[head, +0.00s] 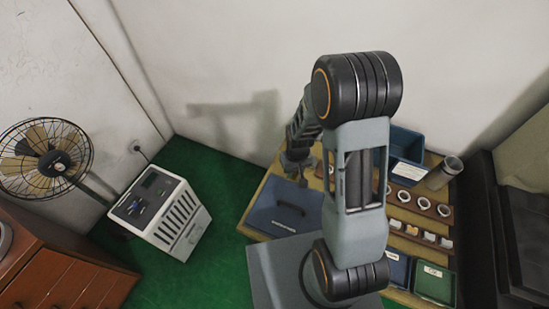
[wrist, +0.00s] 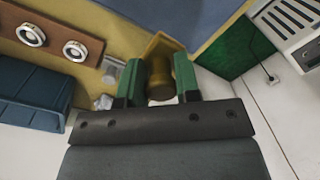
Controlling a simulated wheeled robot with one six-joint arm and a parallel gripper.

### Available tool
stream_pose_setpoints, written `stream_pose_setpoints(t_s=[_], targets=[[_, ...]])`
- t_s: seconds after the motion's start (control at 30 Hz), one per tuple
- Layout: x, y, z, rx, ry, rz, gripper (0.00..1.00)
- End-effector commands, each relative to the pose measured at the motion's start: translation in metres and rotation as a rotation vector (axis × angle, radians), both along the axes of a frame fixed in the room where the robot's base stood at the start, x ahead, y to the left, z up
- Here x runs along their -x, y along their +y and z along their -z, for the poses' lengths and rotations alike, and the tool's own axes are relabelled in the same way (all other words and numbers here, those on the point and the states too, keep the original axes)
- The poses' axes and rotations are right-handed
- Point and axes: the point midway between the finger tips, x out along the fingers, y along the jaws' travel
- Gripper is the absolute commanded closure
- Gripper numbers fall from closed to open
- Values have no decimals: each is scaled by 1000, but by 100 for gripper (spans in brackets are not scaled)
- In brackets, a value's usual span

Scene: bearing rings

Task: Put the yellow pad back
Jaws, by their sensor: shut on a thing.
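My gripper (wrist: 158,88) has two green fingers, shut on a yellow-brown round piece (wrist: 160,78), which I take for the yellow pad. Its near end is a short cylinder between the fingertips. A wider yellowish shape (wrist: 160,44) shows just beyond it; I cannot tell whether it is part of the piece. In the head view my gripper (head: 296,166) is small, above the back left of the workbench, partly hidden by my arm. The held piece cannot be made out there.
The yellow workbench (head: 262,188) carries a blue toolbox-like panel with a black handle (head: 284,222). To the right are a blue bin (head: 407,143), a grey cylinder (head: 446,171), a ring rack (head: 443,222) and a green bin (head: 434,283). A wall stands close behind.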

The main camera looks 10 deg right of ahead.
Motion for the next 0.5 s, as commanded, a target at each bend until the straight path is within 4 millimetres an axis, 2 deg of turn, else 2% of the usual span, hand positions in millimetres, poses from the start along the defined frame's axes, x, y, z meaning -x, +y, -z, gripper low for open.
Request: stream_pose_setpoints(t_s=[0.03,0.17,0.27,0.5], targets=[[5,0,-15,0,0,-14,92],[2,0,-14,-1,1,-38,92],[-17,0,-2,-1,0,-43,92],[-78,1,26,-1,1,-45,92]])
